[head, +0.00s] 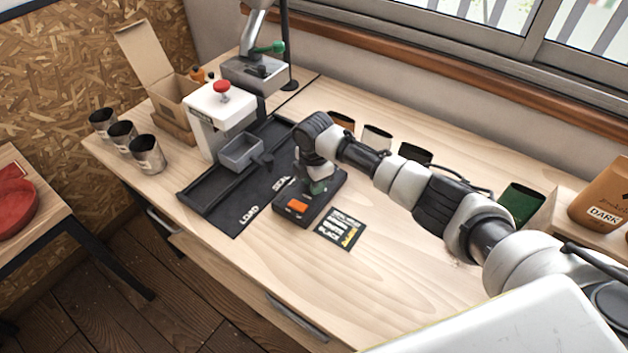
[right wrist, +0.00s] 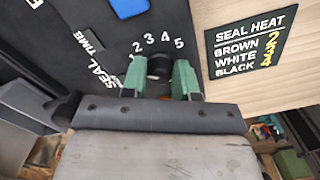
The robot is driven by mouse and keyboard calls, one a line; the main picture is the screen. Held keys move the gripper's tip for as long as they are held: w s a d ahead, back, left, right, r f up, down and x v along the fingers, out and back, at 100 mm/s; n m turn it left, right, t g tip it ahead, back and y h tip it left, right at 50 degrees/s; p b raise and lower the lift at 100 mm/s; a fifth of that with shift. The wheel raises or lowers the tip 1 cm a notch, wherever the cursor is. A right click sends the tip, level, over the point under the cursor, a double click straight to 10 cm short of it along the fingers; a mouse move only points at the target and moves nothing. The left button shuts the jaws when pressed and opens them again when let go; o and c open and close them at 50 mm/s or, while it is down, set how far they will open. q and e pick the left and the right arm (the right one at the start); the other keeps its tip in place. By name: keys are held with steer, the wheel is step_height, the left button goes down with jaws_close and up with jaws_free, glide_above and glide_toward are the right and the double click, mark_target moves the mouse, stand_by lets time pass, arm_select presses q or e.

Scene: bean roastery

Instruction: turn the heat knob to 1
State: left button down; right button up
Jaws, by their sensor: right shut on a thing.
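The heat knob (right wrist: 158,66) is a dark round knob on the black sealer box (head: 293,217). My right gripper (right wrist: 159,76) has its green fingers on both sides of the knob, shut on it. In the head view the right gripper (head: 318,188) reaches down onto the box from the right, and the knob is hidden. The printed numbers 2, 3, 4 and 5 (right wrist: 158,42) show beyond the knob. My left gripper is in neither view.
A seal heat card (head: 340,229) lies beside the box. An orange switch (head: 298,206) is on the box. A black mat (head: 233,212) with a grey tray (head: 241,150) lies left. Several pouches stand behind my right arm. The front right tabletop is clear.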

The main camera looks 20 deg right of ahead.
steer(key=shift+r+n, duration=0.1)
steer(key=shift+n, duration=0.3)
steer(key=o, duration=0.9)
step_height(320, 180, up, 11)
steer(key=b, duration=0.1)
steer(key=shift+b, duration=0.4)
steer(key=shift+f, duration=0.2)
